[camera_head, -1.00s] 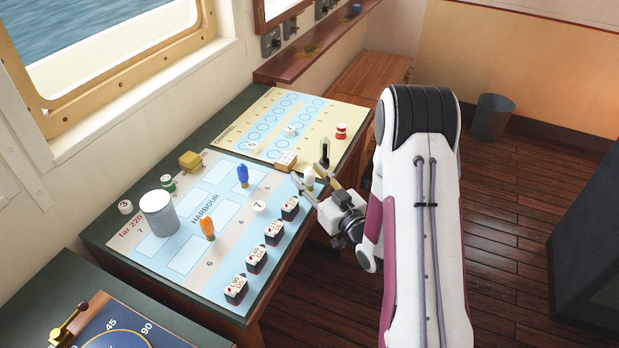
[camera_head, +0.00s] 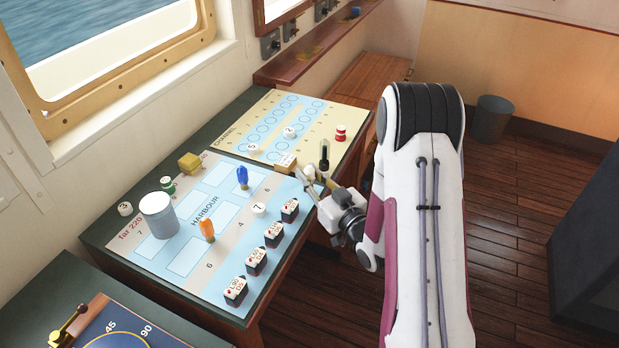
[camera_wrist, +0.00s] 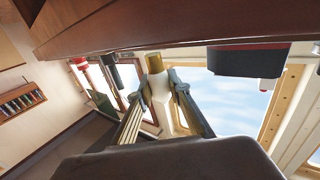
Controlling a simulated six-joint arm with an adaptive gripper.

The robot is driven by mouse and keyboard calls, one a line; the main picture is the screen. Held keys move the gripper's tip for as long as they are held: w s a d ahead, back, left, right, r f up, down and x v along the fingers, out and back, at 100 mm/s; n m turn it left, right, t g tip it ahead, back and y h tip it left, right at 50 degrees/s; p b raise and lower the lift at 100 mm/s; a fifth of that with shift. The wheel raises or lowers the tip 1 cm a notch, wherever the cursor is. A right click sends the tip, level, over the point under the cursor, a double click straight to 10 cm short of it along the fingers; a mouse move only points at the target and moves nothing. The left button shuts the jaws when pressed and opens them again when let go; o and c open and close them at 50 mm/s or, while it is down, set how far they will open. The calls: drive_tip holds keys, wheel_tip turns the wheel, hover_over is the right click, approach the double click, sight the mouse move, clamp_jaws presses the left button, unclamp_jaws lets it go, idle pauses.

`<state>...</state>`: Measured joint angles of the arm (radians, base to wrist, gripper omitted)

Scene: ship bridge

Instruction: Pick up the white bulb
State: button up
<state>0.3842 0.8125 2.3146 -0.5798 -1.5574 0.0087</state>
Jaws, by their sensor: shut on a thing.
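The white bulb (camera_head: 309,171) is small and pale, at the right edge of the harbour board. My gripper (camera_head: 316,177) is shut on it, with one finger on either side. In the wrist view the bulb (camera_wrist: 160,92) is a white body with a brass-coloured end, held between the two fingers of my gripper (camera_wrist: 160,100). In the head view the fingers partly hide it, and I cannot tell whether it still touches the board.
A dark bulb-shaped piece (camera_head: 324,156) stands close behind my gripper. Black labelled blocks (camera_head: 290,210) line the board's near right edge. A blue piece (camera_head: 242,176) stands farther left.

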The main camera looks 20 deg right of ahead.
sight(309, 166)
drive_tip(key=shift+r, duration=4.4)
